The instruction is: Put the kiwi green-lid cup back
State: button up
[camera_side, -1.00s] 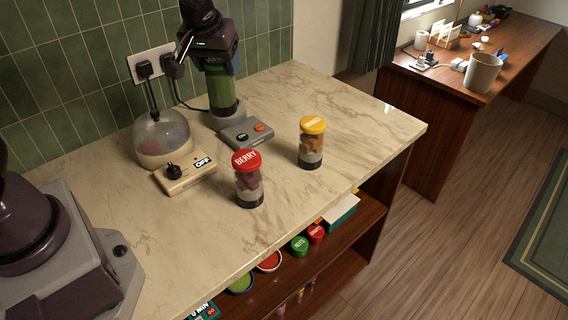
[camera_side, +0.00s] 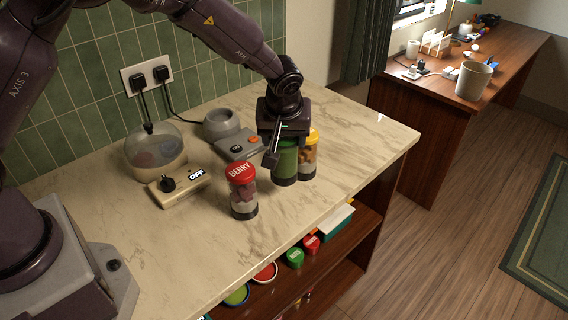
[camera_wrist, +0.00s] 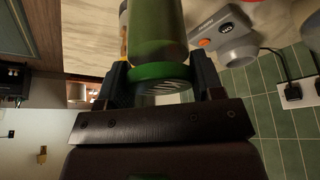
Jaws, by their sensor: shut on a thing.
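The kiwi cup is a tall clear cup of green contents with a green lid. In the wrist view the green lid (camera_wrist: 160,72) sits between my two fingers (camera_wrist: 160,88). The grey blender base (camera_side: 238,145) has an empty round seat (camera_side: 221,122).
A clear-domed appliance (camera_side: 155,152) and a cream control box (camera_side: 178,187) stand at the counter's left. Two plugs sit in the wall outlet (camera_side: 147,77). The counter's front edge drops to a shelf (camera_side: 328,236) with several lidded items. The right end of the counter (camera_side: 375,130) is clear.

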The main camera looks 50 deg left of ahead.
aim_at(284, 156)
jog(key=shift+f, duration=2.5)
jog(key=shift+f, duration=0.1)
jog(key=o, duration=1.6)
jog(key=shift+f, duration=0.1)
jog(key=shift+c, duration=0.2)
jog(key=v, duration=1.1)
jog(key=shift+r, duration=0.25)
jog(key=shift+s+d+r, duration=0.1)
jog(key=shift+s+r, duration=0.05)
jog(key=shift+r, duration=0.25)
